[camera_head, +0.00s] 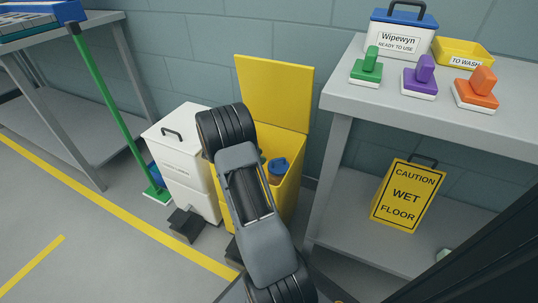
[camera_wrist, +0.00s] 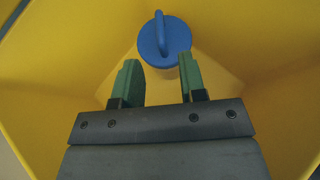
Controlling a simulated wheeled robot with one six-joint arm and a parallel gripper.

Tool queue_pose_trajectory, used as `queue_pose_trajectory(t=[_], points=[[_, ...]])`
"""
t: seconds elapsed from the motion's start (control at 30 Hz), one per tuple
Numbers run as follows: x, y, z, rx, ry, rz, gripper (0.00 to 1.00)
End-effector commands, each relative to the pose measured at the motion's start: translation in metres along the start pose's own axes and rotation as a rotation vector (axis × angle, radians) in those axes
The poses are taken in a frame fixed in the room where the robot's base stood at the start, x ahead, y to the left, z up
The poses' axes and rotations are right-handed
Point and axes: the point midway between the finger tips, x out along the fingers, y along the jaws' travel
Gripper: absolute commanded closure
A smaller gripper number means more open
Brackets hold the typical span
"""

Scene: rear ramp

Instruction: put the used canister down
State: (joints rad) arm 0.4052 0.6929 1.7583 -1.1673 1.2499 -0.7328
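The canister has a round blue lid with a raised blue handle (camera_wrist: 163,38). It stands inside the yellow bin (camera_wrist: 60,60), near one of its inner walls. In the head view the canister (camera_head: 278,166) shows in the open bin (camera_head: 287,195), with a brownish body under the blue lid. My gripper (camera_wrist: 158,62) points down into the bin with its green fingers apart. The lid lies just beyond the fingertips, and nothing shows clamped between them.
The bin's yellow lid (camera_head: 273,92) stands raised against the wall. A white pedal bin (camera_head: 178,150) is close on the left. A grey bench (camera_head: 350,92) on the right holds stamp-like blocks, a Wipewyn box (camera_head: 400,42) and a yellow tray (camera_head: 463,54). A wet floor sign (camera_head: 405,196) stands below.

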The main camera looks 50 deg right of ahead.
Motion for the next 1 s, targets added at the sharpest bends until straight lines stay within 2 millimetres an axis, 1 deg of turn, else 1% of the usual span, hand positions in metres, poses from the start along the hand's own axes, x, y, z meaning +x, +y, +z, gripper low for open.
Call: queue_pose_trajectory(t=[0.03,0.1,0.3,0.9,1.0], points=[[-0.009,0.001,0.002,-0.001,0.000,0.003,0.62],[-0.016,0.000,0.002,0.000,0.000,0.001,0.62],[-0.027,0.000,0.000,0.001,0.000,0.001,0.62],[-0.028,0.000,0.000,0.001,0.000,0.000,0.62],[-0.031,0.000,0.005,0.001,0.000,0.000,0.62]])
